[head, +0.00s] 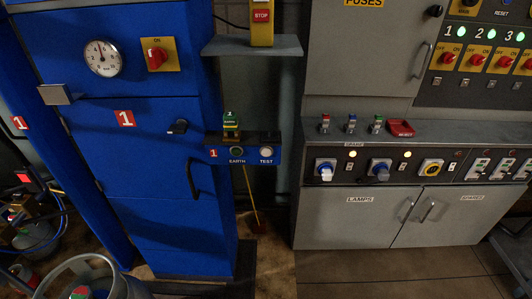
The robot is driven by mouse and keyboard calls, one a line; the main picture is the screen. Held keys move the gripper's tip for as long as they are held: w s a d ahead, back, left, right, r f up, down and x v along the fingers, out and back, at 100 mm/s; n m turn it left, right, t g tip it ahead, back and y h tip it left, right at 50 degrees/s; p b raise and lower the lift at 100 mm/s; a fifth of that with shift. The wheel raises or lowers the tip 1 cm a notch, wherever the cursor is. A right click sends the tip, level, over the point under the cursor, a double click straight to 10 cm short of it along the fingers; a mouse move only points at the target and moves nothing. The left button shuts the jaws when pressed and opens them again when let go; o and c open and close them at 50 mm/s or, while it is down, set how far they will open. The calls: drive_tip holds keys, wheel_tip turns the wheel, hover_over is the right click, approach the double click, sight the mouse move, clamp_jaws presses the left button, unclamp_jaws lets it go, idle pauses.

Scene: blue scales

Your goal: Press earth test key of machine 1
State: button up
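Machine 1 is a tall blue cabinet (150,160) with a red number 1 plate (124,119), on the left of the head view. A small blue panel (222,160) juts from its right side and carries a red 1. On it are a dark round control with a greenish ring above the word EARTH (237,151) and a pale round button above the word TEST (266,151). A green and yellow piece marked 1 (231,123) stands on top of the panel above EARTH. My gripper is not in view.
A grey shelf (252,46) with a yellow and red STOP box (261,20) is above the panel. A grey console (375,160) with switches and sockets stands to the right. Gas bottles (85,280) stand at the lower left. Some floor (330,270) is clear in front.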

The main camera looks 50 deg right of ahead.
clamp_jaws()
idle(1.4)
